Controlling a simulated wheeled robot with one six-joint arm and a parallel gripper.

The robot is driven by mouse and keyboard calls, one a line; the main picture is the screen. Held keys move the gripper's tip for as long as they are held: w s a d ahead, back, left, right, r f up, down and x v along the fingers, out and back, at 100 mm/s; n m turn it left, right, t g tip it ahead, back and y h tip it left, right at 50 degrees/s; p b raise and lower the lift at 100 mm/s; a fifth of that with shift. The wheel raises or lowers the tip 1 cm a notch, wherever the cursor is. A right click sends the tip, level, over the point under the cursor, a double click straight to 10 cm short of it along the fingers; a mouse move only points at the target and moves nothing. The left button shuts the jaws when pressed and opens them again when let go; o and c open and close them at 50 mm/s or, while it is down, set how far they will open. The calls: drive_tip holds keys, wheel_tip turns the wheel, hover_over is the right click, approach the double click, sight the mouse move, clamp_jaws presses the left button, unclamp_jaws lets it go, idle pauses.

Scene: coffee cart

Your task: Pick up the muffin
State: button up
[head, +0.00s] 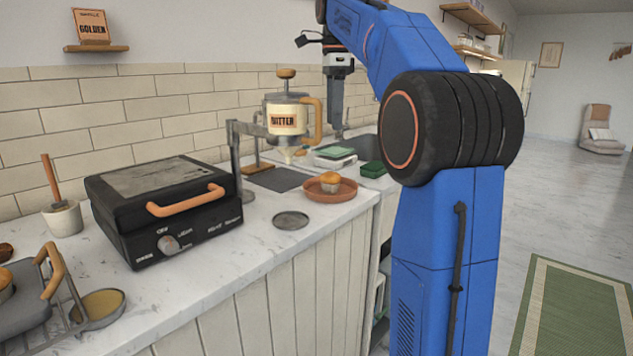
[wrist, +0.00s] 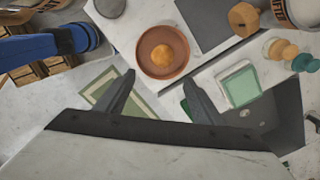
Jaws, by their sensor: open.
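The muffin (head: 330,179) has a golden top and a pale wrapper. It sits on a round terracotta plate (head: 345,193) near the counter's front edge. In the wrist view the muffin (wrist: 162,55) shows from above on the plate (wrist: 143,66), ahead of the fingertips. My gripper (head: 338,132) hangs pointing down above the back of the counter, beyond the plate. In the wrist view my gripper (wrist: 159,85) has its two fingers wide apart with nothing between them. It is apart from the muffin.
A dispenser labelled BITTER (head: 287,118) stands on a metal stand left of the plate. A black press (head: 165,205) with an orange handle sits further left. A green-topped container (head: 334,156) lies behind the plate. A flat grey disc (head: 290,220) lies in front.

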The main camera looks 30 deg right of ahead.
approach(331, 173)
wheel_tip(331, 173, down, 6)
drive_tip(key=shift+s, duration=0.15)
drive_tip(key=shift+w+f, duration=0.2)
drive_tip(key=shift+f, duration=2.35)
drive_tip(key=shift+c, duration=0.6)
drive_tip(key=c, duration=0.8)
